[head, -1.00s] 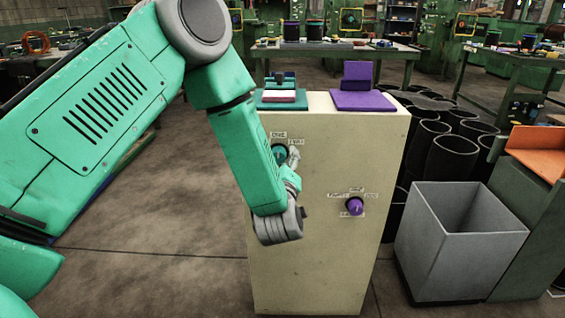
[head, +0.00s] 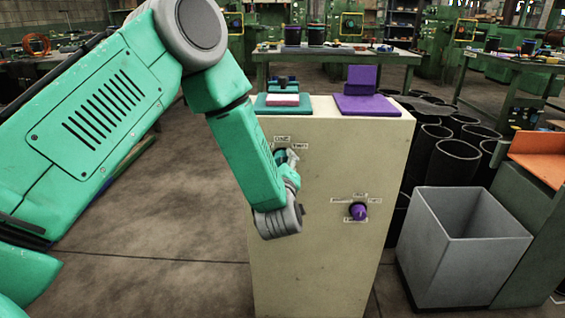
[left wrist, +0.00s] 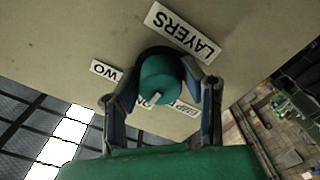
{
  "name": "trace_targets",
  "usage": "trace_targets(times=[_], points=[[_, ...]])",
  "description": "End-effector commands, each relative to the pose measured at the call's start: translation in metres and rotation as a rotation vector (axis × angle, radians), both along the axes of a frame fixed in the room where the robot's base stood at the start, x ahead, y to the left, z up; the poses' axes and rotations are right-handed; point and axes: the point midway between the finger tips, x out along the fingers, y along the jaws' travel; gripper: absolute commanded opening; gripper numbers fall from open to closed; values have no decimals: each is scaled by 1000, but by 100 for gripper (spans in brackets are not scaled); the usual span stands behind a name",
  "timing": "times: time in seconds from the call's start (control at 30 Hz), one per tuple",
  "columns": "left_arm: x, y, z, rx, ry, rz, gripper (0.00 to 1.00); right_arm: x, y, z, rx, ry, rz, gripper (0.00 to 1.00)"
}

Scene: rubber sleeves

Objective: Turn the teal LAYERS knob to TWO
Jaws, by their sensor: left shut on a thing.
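The teal LAYERS knob (left wrist: 160,78) is on the front of the cream cabinet. In the head view it (head: 282,155) is mostly hidden by my left gripper (head: 289,160). In the left wrist view my left gripper (left wrist: 160,95) has its fingers around the knob and is shut on it. The LAYERS label (left wrist: 183,33) and the TWO label (left wrist: 106,70) read upside down there. The knob's white mark points down and slightly left, by a partly covered label. The head view shows the ONE label (head: 282,139) above the knob and TWO (head: 300,147) right of it. My right gripper is not in view.
A purple knob (head: 358,211) with its own labels is lower right on the cabinet (head: 315,265). A teal stand (head: 283,104) and a purple stand (head: 367,105) are on top. A grey bin (head: 463,240) stands to the right. The floor at left is open.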

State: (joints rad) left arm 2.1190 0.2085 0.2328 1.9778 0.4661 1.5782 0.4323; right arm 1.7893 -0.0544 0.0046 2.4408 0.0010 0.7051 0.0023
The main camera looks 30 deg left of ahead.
Motion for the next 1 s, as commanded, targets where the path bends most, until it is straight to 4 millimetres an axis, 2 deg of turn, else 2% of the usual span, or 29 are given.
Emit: trace_targets(times=[0.27, 0.7, 1.0], points=[[0, 0, 0, 104, 70, 0, 7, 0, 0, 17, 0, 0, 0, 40], [-1, 1, 0, 415, 260, -2, 7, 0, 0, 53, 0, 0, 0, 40], [-1, 1, -2, 582, 363, -1, 7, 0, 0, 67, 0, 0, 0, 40]])
